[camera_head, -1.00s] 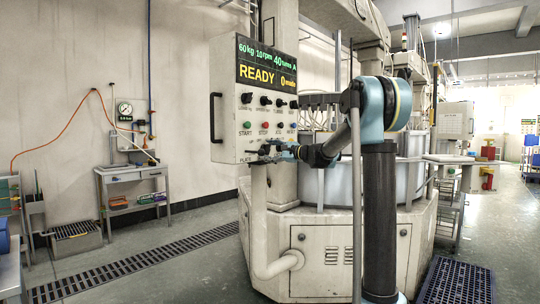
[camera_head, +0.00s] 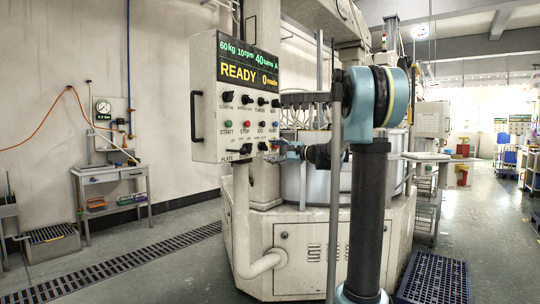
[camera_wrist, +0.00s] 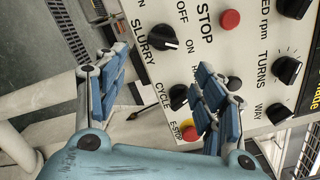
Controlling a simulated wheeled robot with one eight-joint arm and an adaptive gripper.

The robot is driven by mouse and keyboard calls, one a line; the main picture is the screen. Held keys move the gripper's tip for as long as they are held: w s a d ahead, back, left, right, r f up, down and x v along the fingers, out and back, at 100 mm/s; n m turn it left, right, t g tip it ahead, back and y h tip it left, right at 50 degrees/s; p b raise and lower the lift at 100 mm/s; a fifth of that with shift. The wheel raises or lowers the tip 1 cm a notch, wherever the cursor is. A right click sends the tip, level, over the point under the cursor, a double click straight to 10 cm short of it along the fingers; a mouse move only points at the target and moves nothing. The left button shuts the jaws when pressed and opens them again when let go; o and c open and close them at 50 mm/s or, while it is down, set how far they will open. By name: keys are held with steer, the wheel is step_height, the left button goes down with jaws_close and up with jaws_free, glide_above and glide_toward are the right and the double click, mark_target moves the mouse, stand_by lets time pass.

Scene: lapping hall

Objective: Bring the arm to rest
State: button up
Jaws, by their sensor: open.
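My arm, dark with pale blue joints, stands in front of the lapping machine in the head view. My gripper (camera_head: 284,150) is at the lower right corner of the control panel (camera_head: 208,150). In the wrist view my gripper (camera_wrist: 160,84) has its two blue-padded fingers spread apart, with nothing held between them. The panel face (camera_wrist: 195,60) is behind the fingers. The right finger partly covers the red and yellow E-stop button (camera_wrist: 189,130) and nearby labels. I cannot tell whether any finger touches the panel. The display reads READY, 0 made.
The machine's white base (camera_head: 310,255) stands close behind my arm. A blue grated pallet (camera_head: 434,278) lies on the floor at the right. A small side table (camera_head: 112,174) stands by the left wall.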

steer(key=s+d+f+n+g+h, duration=0.1)
steer(key=s+f+n+g+h, duration=0.2)
steer(key=s+f, duration=0.75)
steer(key=s+d+f+n+g+h, duration=0.1)
steer(key=s+f+n+g+h, duration=0.2)
steer(key=s+f, duration=0.75)
steer(key=s+d+f+n+h, duration=0.2)
steer(key=s+d+f, duration=0.3)
steer(key=s, duration=0.3)
steer(key=s+d+f+n+g+h, duration=0.1)
steer(key=s+d+f+h, duration=0.3)
steer(key=s, duration=0.5)
steer(key=s+d+f+n+h, duration=0.3)
steer(key=s+d+f, duration=0.4)
steer(key=s+f, duration=0.1)
steer(key=shift+s+f+n, duration=0.25)
steer(key=shift+s+n, duration=0.15)
steer(key=shift+s, duration=0.35)
steer(key=shift+w+f, duration=0.2)
steer(key=shift+w, duration=0.3)
